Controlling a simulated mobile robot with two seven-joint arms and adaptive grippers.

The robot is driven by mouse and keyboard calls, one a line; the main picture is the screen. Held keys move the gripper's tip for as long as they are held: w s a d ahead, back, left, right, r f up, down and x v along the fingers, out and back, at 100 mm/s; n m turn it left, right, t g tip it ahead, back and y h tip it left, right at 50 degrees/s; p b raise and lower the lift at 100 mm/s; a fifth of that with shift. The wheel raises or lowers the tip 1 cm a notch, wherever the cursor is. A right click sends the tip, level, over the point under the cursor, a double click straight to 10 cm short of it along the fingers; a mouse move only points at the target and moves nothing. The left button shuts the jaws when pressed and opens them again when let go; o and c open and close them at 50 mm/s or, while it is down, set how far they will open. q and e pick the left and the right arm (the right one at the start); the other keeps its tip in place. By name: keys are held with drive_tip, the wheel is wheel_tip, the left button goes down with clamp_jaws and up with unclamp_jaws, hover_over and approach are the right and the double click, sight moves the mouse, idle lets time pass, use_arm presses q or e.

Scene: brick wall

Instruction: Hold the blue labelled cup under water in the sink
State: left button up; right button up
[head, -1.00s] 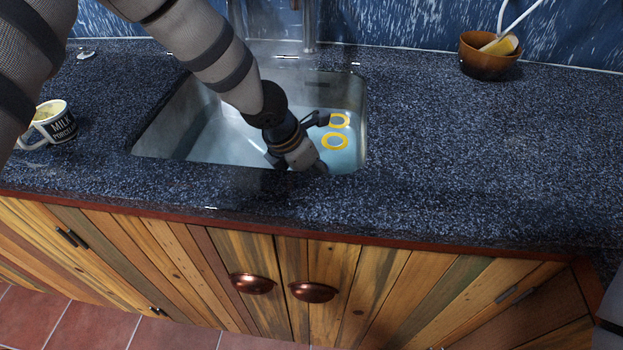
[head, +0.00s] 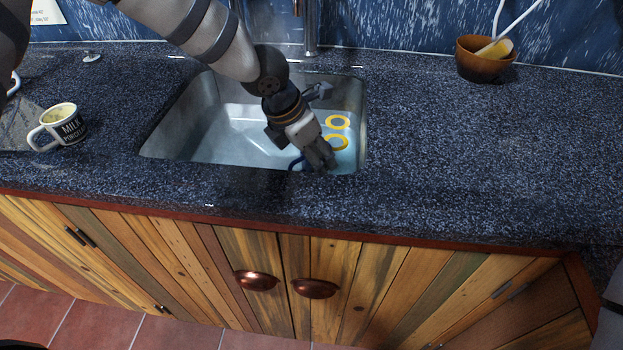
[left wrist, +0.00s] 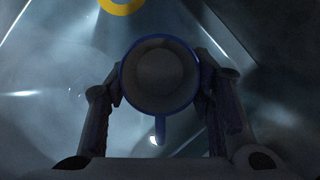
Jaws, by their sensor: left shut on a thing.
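My left gripper (head: 322,160) reaches down into the metal sink (head: 178,115), near its front right corner. In the left wrist view, the fingers (left wrist: 160,95) are shut on opposite sides of a round cup (left wrist: 160,70) with a blue rim. I look into its dark opening, and its blue handle points to the bottom of the picture. In the head view only the cup's blue handle (head: 296,163) shows beside the fingers; the rest and any label are hidden. Water (head: 235,135) lies in the sink. I cannot tell how deep the cup sits. My right gripper is not in view.
Two yellow rings (head: 338,122) are in the sink just behind the gripper. A faucet post (head: 310,30) stands at the sink's back. The right counter is otherwise clear.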

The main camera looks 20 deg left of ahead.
use_arm(q)
wheel_tip(320, 180, up, 14)
drive_tip(key=p, duration=0.1)
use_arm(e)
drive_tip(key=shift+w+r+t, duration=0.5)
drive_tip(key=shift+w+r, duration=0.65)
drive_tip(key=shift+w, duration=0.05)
use_arm(q)
drive_tip(key=shift+r, duration=0.1)
